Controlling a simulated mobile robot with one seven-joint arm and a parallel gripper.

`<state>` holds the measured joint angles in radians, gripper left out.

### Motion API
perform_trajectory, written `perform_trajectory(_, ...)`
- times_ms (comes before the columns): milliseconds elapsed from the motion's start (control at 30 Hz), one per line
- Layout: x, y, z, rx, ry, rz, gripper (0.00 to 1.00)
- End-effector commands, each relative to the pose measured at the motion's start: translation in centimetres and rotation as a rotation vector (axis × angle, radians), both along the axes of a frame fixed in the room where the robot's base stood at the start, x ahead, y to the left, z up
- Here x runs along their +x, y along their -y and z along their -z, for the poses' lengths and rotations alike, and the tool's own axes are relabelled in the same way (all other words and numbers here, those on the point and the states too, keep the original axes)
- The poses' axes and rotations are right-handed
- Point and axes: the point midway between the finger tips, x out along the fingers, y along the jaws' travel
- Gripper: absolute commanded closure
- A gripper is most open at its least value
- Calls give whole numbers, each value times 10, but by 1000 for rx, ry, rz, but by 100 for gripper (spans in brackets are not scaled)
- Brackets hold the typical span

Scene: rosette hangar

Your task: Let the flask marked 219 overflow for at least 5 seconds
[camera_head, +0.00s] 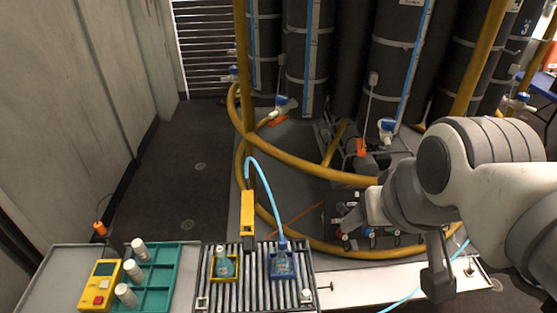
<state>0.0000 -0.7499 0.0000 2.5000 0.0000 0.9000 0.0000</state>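Two flasks stand on a slatted grate (245,303) at the bottom centre. One pale teal flask (224,268) sits in a yellow frame (213,277). The other flask (282,265) has a blue top and sits in a blue frame (271,276). No number is readable on either. A light blue hose (268,192) arches over and comes down at the blue-topped flask. I cannot see whether liquid flows over a rim. My gripper (346,222) is at a dark panel (333,202) with several small coloured knobs, right of the flasks. Its fingertips are too small to tell open from shut.
A yellow block (247,213) stands behind the grate. Tall dark cylinders (305,60) and yellow hoses (310,168) fill the back. The floor (170,190) at left is clear.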

Motion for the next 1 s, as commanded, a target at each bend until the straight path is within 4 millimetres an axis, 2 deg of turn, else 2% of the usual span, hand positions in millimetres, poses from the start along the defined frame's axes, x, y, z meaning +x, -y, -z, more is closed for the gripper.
perform_trajectory(33,0,0,0,0,0,0,41)
perform_trajectory(367,0,0,0,0,0,0,100)
perform_trajectory(1000,0,0,0,0,0,0,100)
